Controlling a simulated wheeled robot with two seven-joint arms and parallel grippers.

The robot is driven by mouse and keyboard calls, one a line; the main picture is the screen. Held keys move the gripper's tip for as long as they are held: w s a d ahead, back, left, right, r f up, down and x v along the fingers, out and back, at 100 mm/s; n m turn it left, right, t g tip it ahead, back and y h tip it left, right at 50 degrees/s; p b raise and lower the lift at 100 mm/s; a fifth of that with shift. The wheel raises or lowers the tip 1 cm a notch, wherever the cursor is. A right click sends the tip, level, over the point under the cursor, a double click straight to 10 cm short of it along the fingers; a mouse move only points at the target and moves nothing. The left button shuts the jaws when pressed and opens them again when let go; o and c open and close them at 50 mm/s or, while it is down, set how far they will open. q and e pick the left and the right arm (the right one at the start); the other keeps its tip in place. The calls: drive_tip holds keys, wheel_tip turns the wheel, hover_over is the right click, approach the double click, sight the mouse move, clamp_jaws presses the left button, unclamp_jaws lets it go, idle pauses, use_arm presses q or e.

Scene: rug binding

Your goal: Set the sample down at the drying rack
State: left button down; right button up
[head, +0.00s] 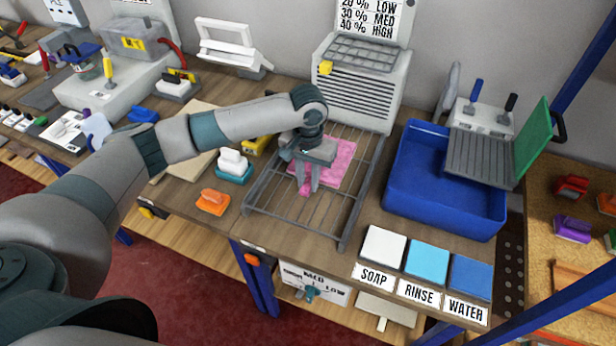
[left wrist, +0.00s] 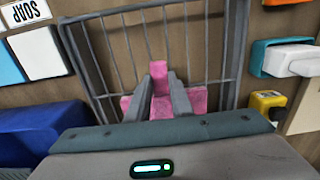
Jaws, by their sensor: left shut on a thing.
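The sample (head: 338,160) is a flat pink square with a small pink tab at its near corner. My left gripper (head: 307,188) is shut on this tab, with its fingers pointing down. The sample is over the drying rack (head: 286,218), a grey wire grid in front of a vented grey unit. I cannot tell whether it rests on the wires or hovers just above. In the left wrist view the pink sample (left wrist: 193,101) shows behind the fingers, with the rack's bars (left wrist: 205,50) beyond. My right gripper is not in view.
The vented unit (head: 358,88) stands behind the rack. A blue basin (head: 440,208) is to its right. Tiles labelled soap (head: 383,246), rinse (head: 427,259) and water (head: 470,277) lie at the front right. Orange (head: 213,201) and teal (head: 234,168) tools lie left of the rack. The rack's front is bare.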

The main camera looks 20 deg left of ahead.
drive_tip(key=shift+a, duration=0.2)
use_arm(q)
drive_tip(key=c, duration=1.6)
unclamp_jaws()
drive_tip(key=shift+f, duration=0.1)
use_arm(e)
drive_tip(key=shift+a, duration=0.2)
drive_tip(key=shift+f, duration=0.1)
